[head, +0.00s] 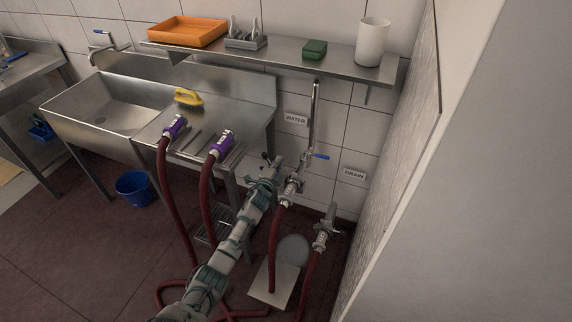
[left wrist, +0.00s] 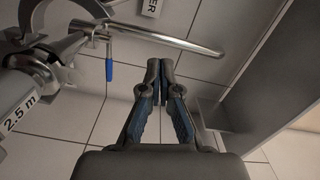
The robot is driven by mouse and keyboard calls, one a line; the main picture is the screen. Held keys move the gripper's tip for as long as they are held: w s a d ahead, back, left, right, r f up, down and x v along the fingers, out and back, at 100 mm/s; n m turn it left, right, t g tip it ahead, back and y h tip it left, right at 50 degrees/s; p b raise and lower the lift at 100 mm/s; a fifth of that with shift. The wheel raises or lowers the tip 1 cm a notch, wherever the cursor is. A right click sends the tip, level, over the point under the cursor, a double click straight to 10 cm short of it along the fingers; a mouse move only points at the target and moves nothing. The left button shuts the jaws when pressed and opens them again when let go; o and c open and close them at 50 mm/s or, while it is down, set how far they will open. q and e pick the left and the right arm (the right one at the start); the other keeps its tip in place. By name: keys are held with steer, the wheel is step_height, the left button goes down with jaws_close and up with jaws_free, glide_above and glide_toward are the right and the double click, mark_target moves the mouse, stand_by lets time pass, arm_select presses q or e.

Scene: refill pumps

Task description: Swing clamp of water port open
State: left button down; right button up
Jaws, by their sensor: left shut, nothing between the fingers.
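The water port is a steel pipe with a blue-handled valve (head: 318,156) below the WATER label (head: 296,119). Its clamp (head: 291,188) is at the pipe's lower end, where a dark red hose (head: 275,235) hangs down. My left gripper (head: 277,161) is shut and empty, just left of and slightly above the clamp. In the left wrist view, the shut fingertips (left wrist: 160,68) point at the tiled wall. A curved metal clamp part (left wrist: 42,18) shows at upper left, apart from the fingers. Whether the clamp is fully open is unclear. My right gripper is out of view.
The drain port (head: 325,235) with its own hose stands to the right, near the side wall. The steel sink table (head: 250,100) is to the left, with two purple-collared hose ends (head: 221,143) on it. A shelf (head: 340,72) runs above. A blue bucket (head: 135,186) stands on the floor.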

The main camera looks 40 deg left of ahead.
mark_target(270, 160)
arm_select(q)
steer(key=a, duration=0.1)
steer(key=a+n, duration=0.1)
steer(key=a+f+n, duration=0.1)
steer(key=a, duration=0.1)
steer(key=shift+s, duration=0.35)
steer(key=shift+a+n+p, duration=0.15)
steer(key=shift+n+p, duration=0.15)
steer(key=shift+n, duration=0.1)
steer(key=shift+s+d, duration=0.1)
steer(key=shift+d, duration=0.15)
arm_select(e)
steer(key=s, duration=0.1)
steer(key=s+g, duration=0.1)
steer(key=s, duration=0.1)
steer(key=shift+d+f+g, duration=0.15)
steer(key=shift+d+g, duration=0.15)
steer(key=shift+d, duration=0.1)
arm_select(q)
steer(key=shift+a, duration=0.1)
